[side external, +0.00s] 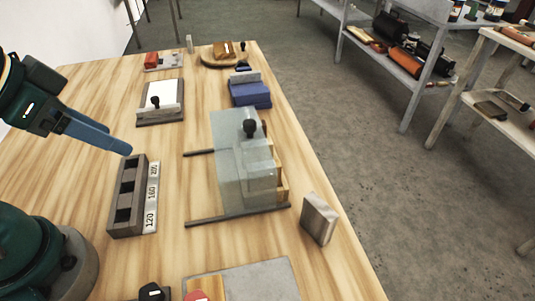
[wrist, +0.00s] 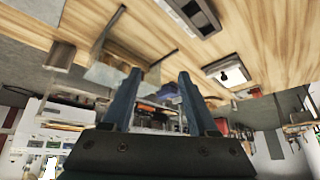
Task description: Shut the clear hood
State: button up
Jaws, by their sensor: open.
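The clear hood (side external: 232,165) is a see-through box with a black knob (side external: 250,128). It stands between two dark rails (side external: 237,215) that run out to its left along the table. A pale wooden stepped piece (side external: 282,188) shows at its right side, partly through the clear wall; I cannot tell how much of it the hood covers. In the wrist view the hood (wrist: 108,75) is left of my fingers, partly hidden by one. My gripper (side external: 128,150) is open and empty, left of the hood and apart from it; its blue fingers also show in the wrist view (wrist: 159,73).
A wooden block (side external: 319,218) stands right of the hood near the table edge. Blue blocks (side external: 250,92) and a white-topped board with a knob (side external: 160,105) lie behind.

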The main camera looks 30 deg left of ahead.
jog(key=w+r+m+t, duration=0.2)
jog(key=w+r+t, duration=0.45)
jog(key=w, duration=0.45)
jog(key=m+t+h, duration=0.4)
jog(key=m+h, duration=0.2)
jog(key=h, duration=0.3)
send_over(241, 139)
jog(key=w, duration=0.2)
jog(key=f, duration=0.2)
jog(key=f+n, duration=0.1)
jog(key=f, duration=0.2)
jog(key=s+f+g, duration=0.1)
jog(key=f, duration=0.3)
jog(key=s+f+n, duration=0.1)
jog(key=f, duration=0.3)
jog(key=shift+f+n+g+h, duration=0.1)
jog(key=shift+n+g+h, duration=0.2)
jog(key=shift+g, duration=0.05)
jog(key=shift+x, duration=2.5)
grip_shut()
